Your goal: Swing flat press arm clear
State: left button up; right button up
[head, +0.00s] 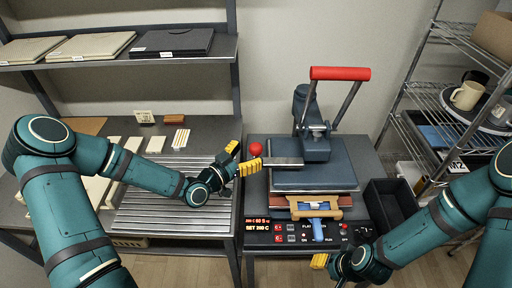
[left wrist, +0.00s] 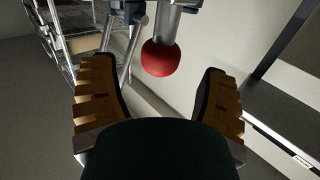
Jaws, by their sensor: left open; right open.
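The flat press (head: 315,180) stands on the right bench with its blue upper plate over the lower part. Its red-handled lever (head: 340,73) stands up at the back. A red ball knob (head: 256,149) sits at the end of a grey bar at the press's left side. My left gripper (head: 246,156) is open with its yellow fingers close around the knob. In the left wrist view the red knob (left wrist: 161,59) shows between the fingertips, with gaps on both sides; contact is not visible. My right gripper (head: 328,264) is low at the front right, away from the press.
A control panel (head: 292,232) and a blue-handled tool (head: 318,230) are at the press's front. A black bin (head: 390,207) stands to its right. A slatted tray (head: 170,212) lies on the left bench.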

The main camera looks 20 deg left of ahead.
pick_arm(q)
jog(key=shift+x, duration=1.85)
